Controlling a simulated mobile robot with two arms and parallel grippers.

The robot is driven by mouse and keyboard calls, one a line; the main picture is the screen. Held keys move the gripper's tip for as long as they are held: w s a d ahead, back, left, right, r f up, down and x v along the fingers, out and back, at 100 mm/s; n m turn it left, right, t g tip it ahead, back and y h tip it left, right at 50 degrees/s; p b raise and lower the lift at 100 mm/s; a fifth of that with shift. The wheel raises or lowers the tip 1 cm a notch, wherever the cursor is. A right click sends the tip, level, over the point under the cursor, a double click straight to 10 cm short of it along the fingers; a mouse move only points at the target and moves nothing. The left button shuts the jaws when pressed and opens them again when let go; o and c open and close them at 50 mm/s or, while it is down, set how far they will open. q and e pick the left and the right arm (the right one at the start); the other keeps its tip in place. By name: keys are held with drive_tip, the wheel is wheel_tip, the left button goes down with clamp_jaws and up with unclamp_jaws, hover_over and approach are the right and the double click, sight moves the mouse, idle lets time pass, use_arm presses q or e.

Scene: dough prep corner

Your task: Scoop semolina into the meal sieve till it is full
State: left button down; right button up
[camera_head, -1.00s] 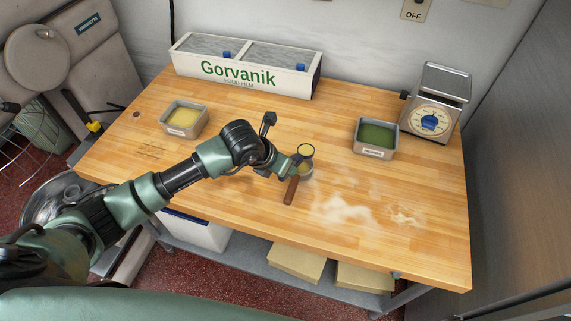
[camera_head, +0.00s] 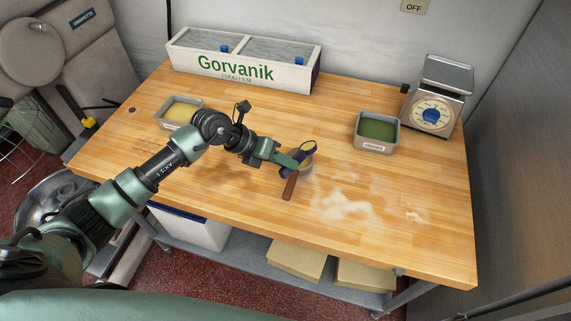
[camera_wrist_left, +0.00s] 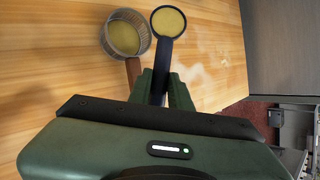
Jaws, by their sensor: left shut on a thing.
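My left gripper (camera_head: 287,162) is shut on the dark handle of a small round scoop (camera_wrist_left: 168,22). In the left wrist view the scoop's bowl holds yellow meal. The meal sieve (camera_wrist_left: 108,40) is just left of the scoop there, with yellow meal inside and a brown wooden handle (camera_wrist_left: 133,71). In the head view the sieve (camera_head: 307,168) is partly hidden behind my gripper, and its handle (camera_head: 290,186) points toward the front edge. A grey tub (camera_head: 172,124) of pale yellow meal stands at the left, partly covered by my arm. My right gripper is out of view.
A tub (camera_head: 373,147) of green contents stands at the right, beside a dial scale (camera_head: 434,112). A long box (camera_head: 238,72) marked Gorvanik is at the back. White powder (camera_head: 342,205) lies on the worktop (camera_head: 430,250). The right front is free of objects.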

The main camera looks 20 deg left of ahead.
use_arm(q)
drive_tip(key=shift+w+a+f+n+g+h+b, duration=0.2)
drive_tip(key=shift+a+f+n+h+b, duration=0.55)
drive_tip(key=shift+h+b, duration=1.85)
drive_tip(key=shift+w+a+n+g+h+b, duration=0.25)
drive_tip(key=shift+n+h+b, duration=1)
drive_tip(key=shift+b, duration=2.6)
drive_tip(key=shift+w+a+f+n+g+h+b, duration=0.1)
drive_tip(key=shift+w+a+f+n+h+b, duration=0.45)
drive_tip(key=shift+h+b, duration=2.1)
drive_tip(key=shift+s+r+n+t+y+b, duration=0.25)
drive_tip(key=shift+s+n+y+b, duration=0.1)
drive_tip(key=shift+y+b, duration=0.3)
drive_tip(key=shift+a, duration=0.1)
wheel_tip(320, 180, up, 3)
drive_tip(key=m+y+p, duration=0.2)
drive_tip(key=y+p, duration=0.2)
drive_tip(key=p, duration=0.1)
drive_tip(key=shift+m, duration=0.3)
drive_tip(key=shift+f+g, duration=0.2)
drive_tip(key=shift+g, duration=0.2)
